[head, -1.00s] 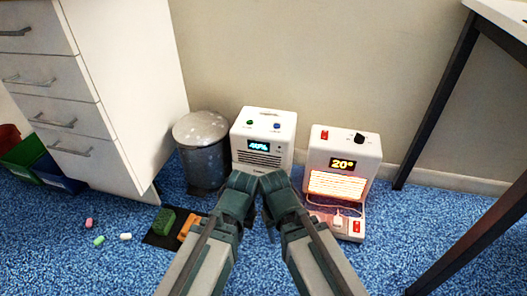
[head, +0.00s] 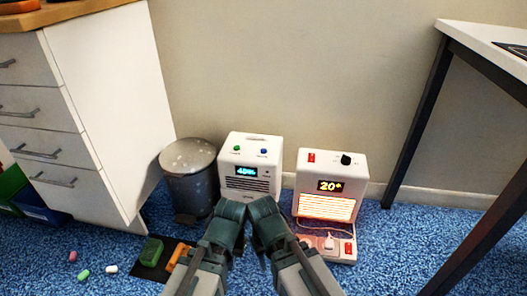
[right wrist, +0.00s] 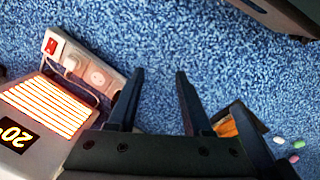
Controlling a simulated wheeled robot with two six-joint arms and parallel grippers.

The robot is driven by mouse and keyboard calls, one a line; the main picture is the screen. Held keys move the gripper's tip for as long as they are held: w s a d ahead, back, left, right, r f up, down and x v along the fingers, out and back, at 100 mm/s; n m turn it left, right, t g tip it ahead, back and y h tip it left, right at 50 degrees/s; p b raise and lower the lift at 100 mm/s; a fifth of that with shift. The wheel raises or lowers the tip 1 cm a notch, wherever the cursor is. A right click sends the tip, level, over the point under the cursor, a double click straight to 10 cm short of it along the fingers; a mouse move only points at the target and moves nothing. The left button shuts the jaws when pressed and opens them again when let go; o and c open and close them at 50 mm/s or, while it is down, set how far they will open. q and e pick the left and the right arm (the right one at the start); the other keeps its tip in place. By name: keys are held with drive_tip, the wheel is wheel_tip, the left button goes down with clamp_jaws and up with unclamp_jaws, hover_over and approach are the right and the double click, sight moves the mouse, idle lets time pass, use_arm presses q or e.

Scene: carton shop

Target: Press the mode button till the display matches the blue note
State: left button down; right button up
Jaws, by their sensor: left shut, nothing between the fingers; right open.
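A white box-shaped unit (head: 250,175) stands on the carpet by the wall. It has a dark display (head: 246,171) with blurred blue digits that look like 40%. A green button (head: 237,148) and a blue button (head: 264,151) sit above the display; their labels are too small to read. I cannot make out a blue note. My left gripper (head: 230,210) is shut and empty, in front of the unit's lower part. My right gripper (head: 262,209) is beside it, open; in the right wrist view its fingers (right wrist: 160,76) are apart with only carpet between them.
A white heater (head: 330,183) showing 20° glows to the right, with a power strip (head: 342,249) before it. A grey bin (head: 189,172) and drawer cabinet (head: 110,100) stand left. Green and orange blocks (head: 151,252) lie on a dark mat. A table leg (head: 415,120) is right.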

drive_tip(key=shift+c, duration=0.2)
clamp_jaws()
idle(1.4)
